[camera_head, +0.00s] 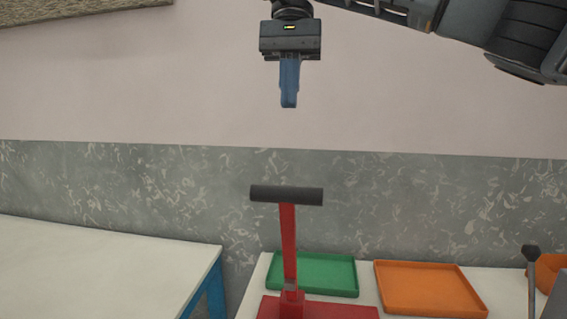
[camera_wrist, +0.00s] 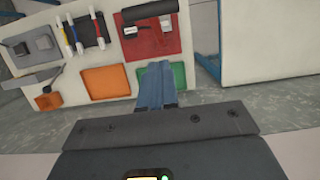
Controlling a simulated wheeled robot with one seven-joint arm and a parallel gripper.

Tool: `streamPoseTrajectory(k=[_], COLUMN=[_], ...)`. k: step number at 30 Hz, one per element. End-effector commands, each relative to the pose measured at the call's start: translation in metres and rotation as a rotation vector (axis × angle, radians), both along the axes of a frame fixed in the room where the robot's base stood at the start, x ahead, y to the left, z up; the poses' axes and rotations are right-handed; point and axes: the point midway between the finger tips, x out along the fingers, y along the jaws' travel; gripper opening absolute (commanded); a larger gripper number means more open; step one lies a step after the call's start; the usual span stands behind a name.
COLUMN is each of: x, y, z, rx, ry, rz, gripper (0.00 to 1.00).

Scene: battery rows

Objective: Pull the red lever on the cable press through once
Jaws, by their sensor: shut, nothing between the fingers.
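The cable press has a red base (camera_head: 335,308) on the white table, cut off by the bottom of the head view. Its red lever (camera_head: 289,245) stands nearly upright and ends in a black crossbar handle (camera_head: 287,195). In the wrist view the red base (camera_wrist: 160,42) lies past my fingertips, with the black handle (camera_wrist: 150,9) at the top edge. My gripper (camera_head: 289,105) points down, clearly above the handle in the head view and apart from it. Its blue fingers, also in the wrist view (camera_wrist: 155,66), are shut and empty.
A green tray (camera_head: 340,290) and an orange tray (camera_head: 430,310) lie behind and right of the press. A grey post with a dark top (camera_head: 531,254) stands at the right. Another white table (camera_head: 100,275) is at the left, with a gap between.

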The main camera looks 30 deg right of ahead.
Motion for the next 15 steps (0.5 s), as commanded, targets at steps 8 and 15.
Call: streamPoseTrajectory(k=[8, 15], x=[-0.012, -0.025], y=[0.008, 0.018], z=[-0.051, -0.089], rx=[0.001, 0.0], ry=[0.002, 0.001], rz=[0.001, 0.003], gripper=[0.0, 0.0])
